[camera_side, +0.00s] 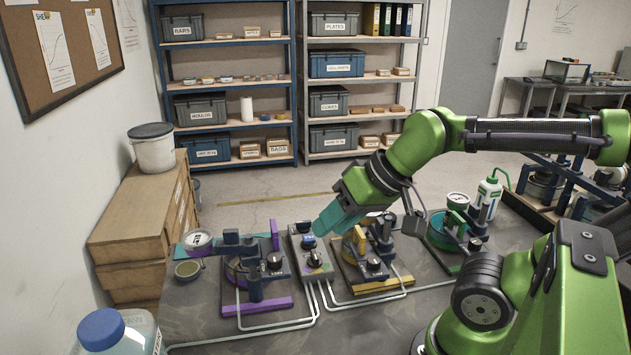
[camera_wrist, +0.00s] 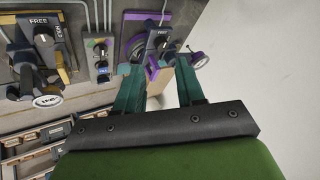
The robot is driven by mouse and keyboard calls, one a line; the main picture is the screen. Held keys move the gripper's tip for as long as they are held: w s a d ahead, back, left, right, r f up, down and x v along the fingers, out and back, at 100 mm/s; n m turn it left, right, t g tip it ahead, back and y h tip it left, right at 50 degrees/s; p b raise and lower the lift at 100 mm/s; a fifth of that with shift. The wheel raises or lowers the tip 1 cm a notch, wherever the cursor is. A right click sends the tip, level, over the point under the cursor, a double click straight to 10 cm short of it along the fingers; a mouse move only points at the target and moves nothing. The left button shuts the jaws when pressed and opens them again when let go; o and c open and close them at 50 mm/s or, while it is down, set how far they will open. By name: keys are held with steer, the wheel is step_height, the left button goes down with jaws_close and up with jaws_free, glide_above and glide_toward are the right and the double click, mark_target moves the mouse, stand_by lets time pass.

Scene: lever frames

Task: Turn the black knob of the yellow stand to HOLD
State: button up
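The yellow stand (camera_side: 375,287) is right of the grey control box in the side view. Its black knob (camera_side: 374,263) faces the front. In the wrist view the yellow stand (camera_wrist: 62,75) is at the upper left, its black knob (camera_wrist: 42,38) beside FREE and HOLD lettering. The knob's exact pointing is too small to tell. My gripper (camera_side: 318,230) has teal fingers and hangs above the area between the control box and the yellow stand, apart from the knob. In the wrist view my gripper (camera_wrist: 155,75) has its fingers spread, with nothing visibly held.
The control box (camera_side: 311,255) stands left of the yellow stand. A purple stand (camera_side: 258,304) with its own black knob is farther left. A green stand (camera_side: 450,235) and a white-green bottle (camera_side: 488,198) are at the right. Pale pipes (camera_side: 345,303) run along the bench.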

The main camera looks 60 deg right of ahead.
steer(key=shift+o, duration=0.2)
steer(key=shift+o, duration=1.1)
steer(key=shift+d, duration=0.15)
steer(key=shift+o, duration=0.4)
steer(key=w+d+m+g+h, duration=0.1)
steer(key=d+m+g+h, duration=0.1)
steer(key=d, duration=0.6)
steer(key=shift+w+m+g, duration=0.2)
steer(key=shift+m+g, duration=0.2)
steer(key=shift+m, duration=0.5)
steer(key=r+m+g, duration=0.2)
steer(key=m+g, duration=0.2)
steer(key=m, duration=0.1)
glide_above(374, 259)
step_height(374, 259, down, 17)
steer(key=shift+r, duration=0.2)
jaws_close()
